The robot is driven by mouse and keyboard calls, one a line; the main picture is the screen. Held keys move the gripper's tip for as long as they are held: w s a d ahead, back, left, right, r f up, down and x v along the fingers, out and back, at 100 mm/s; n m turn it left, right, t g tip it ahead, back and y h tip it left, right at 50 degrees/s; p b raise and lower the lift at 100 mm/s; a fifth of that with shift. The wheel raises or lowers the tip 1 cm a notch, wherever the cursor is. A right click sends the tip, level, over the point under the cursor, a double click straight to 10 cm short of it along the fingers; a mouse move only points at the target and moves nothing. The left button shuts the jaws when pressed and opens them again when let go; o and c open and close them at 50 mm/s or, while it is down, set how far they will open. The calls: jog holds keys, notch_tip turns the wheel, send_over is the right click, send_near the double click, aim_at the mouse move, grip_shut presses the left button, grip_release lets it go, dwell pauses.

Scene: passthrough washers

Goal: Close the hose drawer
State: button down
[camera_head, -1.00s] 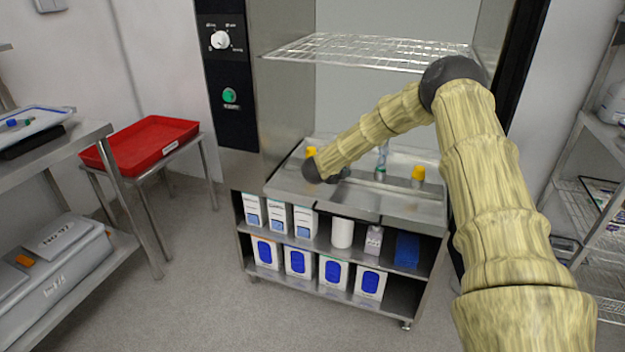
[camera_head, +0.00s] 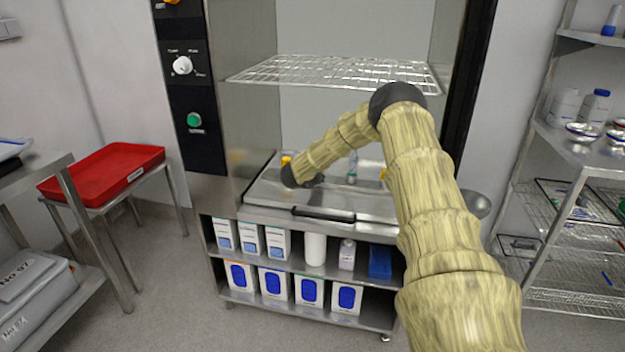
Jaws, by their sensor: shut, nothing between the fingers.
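The steel counter of the washer (camera_head: 262,193) has a front face with a long dark handle (camera_head: 323,215), which looks like the hose drawer's front. I cannot tell how far the drawer stands out. My gripper (camera_head: 312,182) shows only as a small dark shape at the end of my wood-patterned arm, over the counter top and just behind the handle. It is shut and empty. Its fingertips are mostly hidden by the wrist, so contact with the drawer cannot be made out. A small bottle (camera_head: 352,167) and a yellow cap (camera_head: 286,160) stand on the counter beyond.
A wire rack (camera_head: 335,72) spans the chamber above the arm. Boxes (camera_head: 275,283) and containers fill the shelves below the counter. A red tray (camera_head: 100,172) stands on a side table at left. Wire shelves (camera_head: 575,230) stand at right. The floor in front is clear.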

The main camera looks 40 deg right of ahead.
aim_at(312, 194)
jog(key=shift+d+r, duration=0.1)
jog(key=shift+r, duration=0.05)
jog(key=shift+a, duration=0.2)
jog(key=a, duration=0.1)
jog(key=s+a, duration=0.1)
jog(key=a, duration=0.1)
jog(key=shift+s+a+r+p, duration=0.1)
jog(key=shift+s+a+p, duration=0.2)
jog(key=shift+a+p, duration=0.1)
jog(key=v, duration=0.9)
jog(key=shift+a, duration=0.15)
